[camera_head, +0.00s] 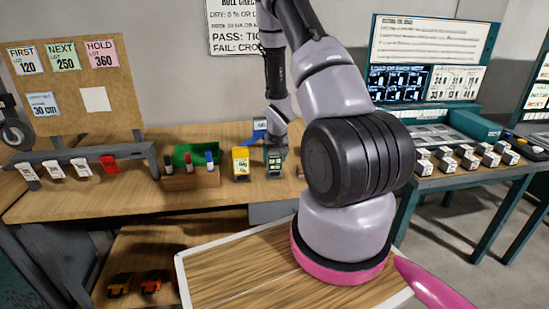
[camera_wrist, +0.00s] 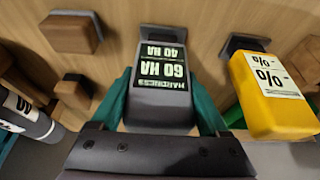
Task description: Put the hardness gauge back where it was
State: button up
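The hardness gauge (camera_wrist: 160,100) is a dark grey block with a black and pale green label reading 60 HA and 40 HA. In the wrist view it sits between the teal fingers of my gripper (camera_wrist: 165,108), which press against both its sides. In the head view my gripper (camera_head: 274,152) is over the workbench with the gauge (camera_head: 274,162) at its tip, right of a yellow meter (camera_head: 240,166). The gauge's underside is hidden, so I cannot tell whether it touches the bench.
The yellow meter also shows close by on the right in the wrist view (camera_wrist: 270,95). Wooden blocks (camera_wrist: 72,33) and a grey cylinder (camera_wrist: 30,118) lie to the left there.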

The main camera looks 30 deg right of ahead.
jog(key=shift+o, duration=1.2)
jog(key=shift+r, duration=0.15)
jog(key=s+a+r, duration=0.2)
jog(key=s+r, duration=0.1)
jog(key=r, duration=0.7)
jog(key=s+a+r+m+t, duration=0.15)
jog(key=s+r, duration=0.25)
jog(key=r, duration=0.6)
jog(key=s+a+r, duration=0.3)
jog(key=r, duration=0.7)
jog(key=s+a+r+y, duration=0.1)
jog(key=s+a+r, duration=0.3)
jog(key=s+r, duration=0.3)
jog(key=s+a+r+t+y, duration=0.1)
jog(key=s+a+r, duration=0.4)
jog(key=s, duration=0.5)
jog(key=shift+s+r+y, duration=0.2)
jog(key=shift+r+y, duration=0.5)
jog(key=shift+r, duration=0.15)
